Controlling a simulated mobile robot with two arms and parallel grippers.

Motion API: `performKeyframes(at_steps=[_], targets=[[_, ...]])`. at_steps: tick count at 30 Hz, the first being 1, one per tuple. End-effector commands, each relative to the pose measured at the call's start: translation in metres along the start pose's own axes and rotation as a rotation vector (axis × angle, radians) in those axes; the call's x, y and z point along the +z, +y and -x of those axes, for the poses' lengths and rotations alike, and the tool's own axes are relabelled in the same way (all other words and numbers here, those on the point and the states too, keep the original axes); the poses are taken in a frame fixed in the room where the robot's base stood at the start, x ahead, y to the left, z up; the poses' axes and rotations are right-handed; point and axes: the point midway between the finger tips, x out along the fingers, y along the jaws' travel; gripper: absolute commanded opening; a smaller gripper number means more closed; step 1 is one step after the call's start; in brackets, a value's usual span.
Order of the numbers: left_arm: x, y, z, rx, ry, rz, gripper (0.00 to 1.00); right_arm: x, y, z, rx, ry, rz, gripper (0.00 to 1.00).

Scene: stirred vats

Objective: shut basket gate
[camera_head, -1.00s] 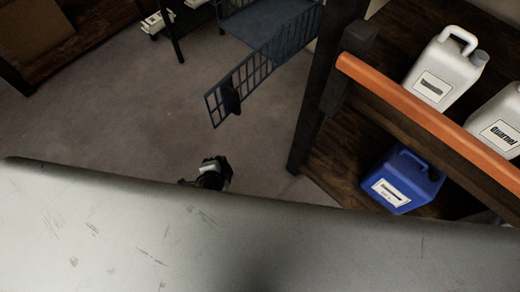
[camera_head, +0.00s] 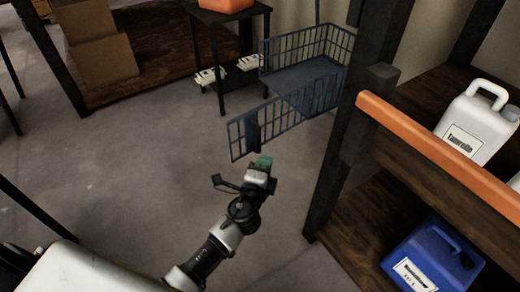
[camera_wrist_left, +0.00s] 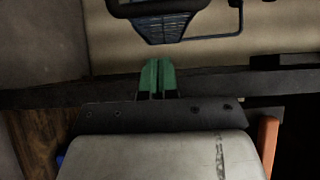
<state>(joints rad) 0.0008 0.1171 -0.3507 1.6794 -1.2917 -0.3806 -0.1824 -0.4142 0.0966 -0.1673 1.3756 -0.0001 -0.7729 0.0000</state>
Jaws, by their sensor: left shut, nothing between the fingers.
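The blue wire basket (camera_head: 310,70) stands on the far side of the floor, behind the shelf post. Its barred gate (camera_head: 285,112) is swung open toward me and to the left, with a dark handle plate (camera_head: 252,131) near its free end. My left gripper (camera_head: 264,161) has green fingertips and is shut and empty, just in front of and below the handle plate in the picture; I cannot tell whether they touch. In the left wrist view the shut fingers (camera_wrist_left: 157,76) point toward a dark barred part (camera_wrist_left: 182,26), apart from it. My right gripper is not in view.
A wooden rack with an orange beam (camera_head: 440,150) stands at right, holding a white jug (camera_head: 475,125) and a blue jug (camera_head: 432,262). A small dark stand (camera_head: 228,55) and cardboard boxes (camera_head: 98,45) are at the back. The floor (camera_head: 130,160) at left is clear.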

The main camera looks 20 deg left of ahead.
Motion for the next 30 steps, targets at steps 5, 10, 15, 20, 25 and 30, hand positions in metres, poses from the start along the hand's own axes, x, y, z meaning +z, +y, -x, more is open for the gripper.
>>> performKeyframes(at_steps=[5, 10, 15, 20, 25, 30], targets=[[0.013, 0.000, -0.028, 0.000, 0.000, -0.004, 0.00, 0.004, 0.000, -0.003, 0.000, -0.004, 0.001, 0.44], [0.025, 0.000, -0.040, 0.000, 0.001, -0.001, 0.00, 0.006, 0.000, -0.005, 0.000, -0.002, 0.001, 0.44], [0.029, 0.001, -0.043, 0.002, 0.001, 0.001, 0.00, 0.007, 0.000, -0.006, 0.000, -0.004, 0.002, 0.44], [0.029, 0.001, -0.043, 0.002, 0.001, 0.001, 0.00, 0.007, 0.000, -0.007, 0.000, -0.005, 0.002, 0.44], [0.029, 0.001, -0.043, 0.001, 0.003, 0.000, 0.00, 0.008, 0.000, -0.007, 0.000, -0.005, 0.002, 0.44], [0.039, 0.002, -0.046, 0.000, 0.032, -0.003, 0.00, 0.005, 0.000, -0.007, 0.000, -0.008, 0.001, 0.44]])
